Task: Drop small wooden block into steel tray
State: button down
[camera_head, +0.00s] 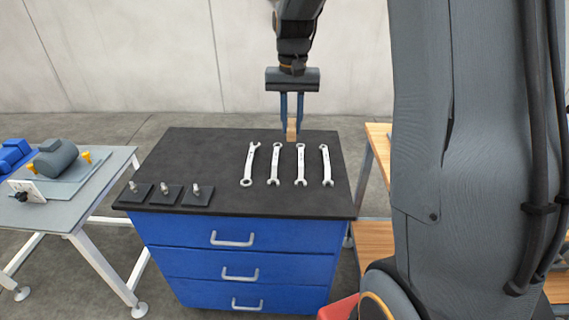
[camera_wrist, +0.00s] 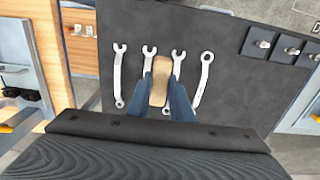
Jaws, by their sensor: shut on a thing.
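My gripper (camera_head: 292,122) points down with its blue fingers over the far part of the dark top of a blue drawer cabinet. It is shut on a small wooden block (camera_head: 291,131), held between the fingertips. The block (camera_wrist: 161,82) also shows in the wrist view between the two blue fingers, with the wrenches beyond it. I cannot tell how far the block is above the cabinet top. I do not see a steel tray that I can make out for sure in either view.
Several wrenches (camera_head: 276,164) lie in a row on the cabinet top (camera_head: 220,150). Three dark square plates with metal pegs (camera_head: 166,192) sit at its front left. A grey table (camera_head: 90,190) with a motor-like part stands left. Wooden shelving (camera_head: 375,240) stands right.

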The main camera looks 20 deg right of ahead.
jog(key=b, duration=0.7)
send_over(287, 176)
notch_tip(287, 176, down, 7)
jog(key=shift+f+p, duration=1.4)
jog(key=shift+f, duration=3.7)
jog(key=c, duration=1.9)
grip_release()
jog(key=shift+f, duration=0.1)
jog(key=shift+o, duration=0.2)
notch_tip(287, 176, up, 12)
jog(key=b, duration=0.3)
jog(key=s+a+f+n, duration=0.1)
jog(key=s+a+f, duration=0.1)
jog(key=s, duration=0.4)
jog(key=s+a+f+n, duration=0.2)
jog(key=s+f, duration=0.2)
jog(key=s, duration=0.3)
jog(key=s+a+f+n, duration=0.1)
jog(key=s+a+f, duration=0.1)
jog(key=s, duration=0.5)
jog(key=shift+s+a+f+n+t, duration=0.1)
jog(key=shift+f+n+t, duration=0.2)
jog(key=shift+f+t, duration=0.15)
jog(key=shift+c, duration=0.3)
jog(key=shift+s+f, duration=0.15)
jog(key=shift+s, duration=0.15)
